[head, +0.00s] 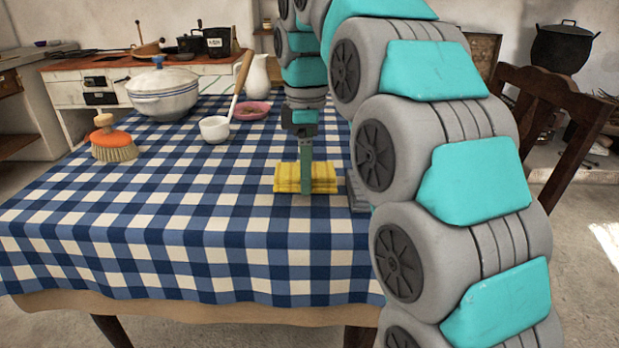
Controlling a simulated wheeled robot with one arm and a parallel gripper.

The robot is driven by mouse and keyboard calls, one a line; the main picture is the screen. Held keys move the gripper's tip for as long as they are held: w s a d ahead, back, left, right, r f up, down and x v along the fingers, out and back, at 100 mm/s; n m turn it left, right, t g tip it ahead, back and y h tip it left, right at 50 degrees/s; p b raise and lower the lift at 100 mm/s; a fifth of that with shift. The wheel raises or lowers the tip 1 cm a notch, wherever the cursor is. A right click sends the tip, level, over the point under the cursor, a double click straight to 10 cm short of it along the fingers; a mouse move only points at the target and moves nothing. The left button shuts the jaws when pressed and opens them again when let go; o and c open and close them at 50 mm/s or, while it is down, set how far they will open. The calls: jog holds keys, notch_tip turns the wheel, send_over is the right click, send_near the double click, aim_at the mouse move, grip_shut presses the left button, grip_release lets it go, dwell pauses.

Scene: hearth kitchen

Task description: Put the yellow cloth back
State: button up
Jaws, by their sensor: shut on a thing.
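The yellow cloth (323,179) is a folded, faintly checked bundle at the right part of the table, near its front edge. My gripper (306,180) points straight down at the cloth and is shut on it. One finger shows in front of the cloth; the other finger is hidden behind it. The cloth appears to be at the tabletop; I cannot tell whether it is resting there or slightly lifted. My arm hides what is just right of the cloth, except for a small grey edge.
On the blue checked tablecloth (180,215) stand a lidded white tureen (165,100), a scrubbing brush (113,145), a white ladle (215,129), a pink dish (251,111) and a white jug (256,76). A wooden chair (555,100) stands at the right. The table's front left is clear.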

jog(key=shift+w+d, duration=0.25)
jog(key=shift+w, duration=0.25)
jog(key=shift+f, duration=1.75)
jog(key=shift+f, duration=0.2)
jog(key=o, duration=1.1)
jog(key=shift+r, duration=0.1)
